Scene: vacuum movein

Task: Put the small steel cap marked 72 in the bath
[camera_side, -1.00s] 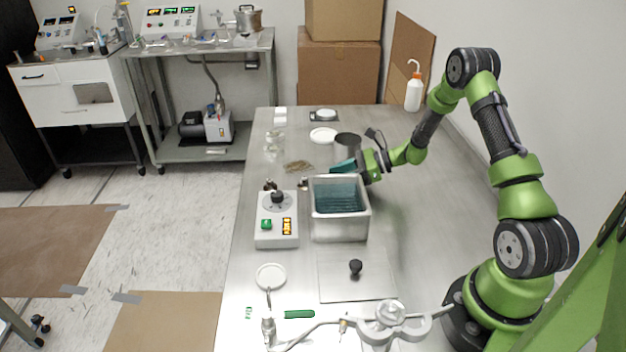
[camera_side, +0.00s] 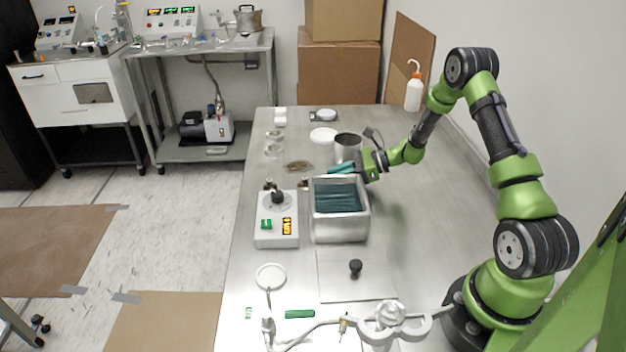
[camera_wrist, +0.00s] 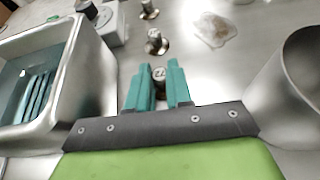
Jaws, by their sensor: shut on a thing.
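The bath is a square steel tub (camera_side: 340,229) with teal liquid and dark slats inside. It also shows at the left of the wrist view (camera_wrist: 90,65). My gripper (camera_side: 340,168) is low over the table just behind the bath's far rim. In the wrist view its teal fingers (camera_wrist: 157,72) are shut on a small steel cap (camera_wrist: 159,75). The dark mark on this cap is too small to read surely. Another small steel cap (camera_wrist: 155,43) stands beyond the fingertips, and one more (camera_wrist: 148,9) stands farther off. In the side view the held cap is hidden.
A steel cylinder (camera_side: 347,148) stands close behind my gripper, at the right in the wrist view (camera_wrist: 290,75). A control box with a knob (camera_side: 276,232) stands left of the bath. A brownish patch (camera_side: 299,166) lies beyond. The table right of the bath is clear.

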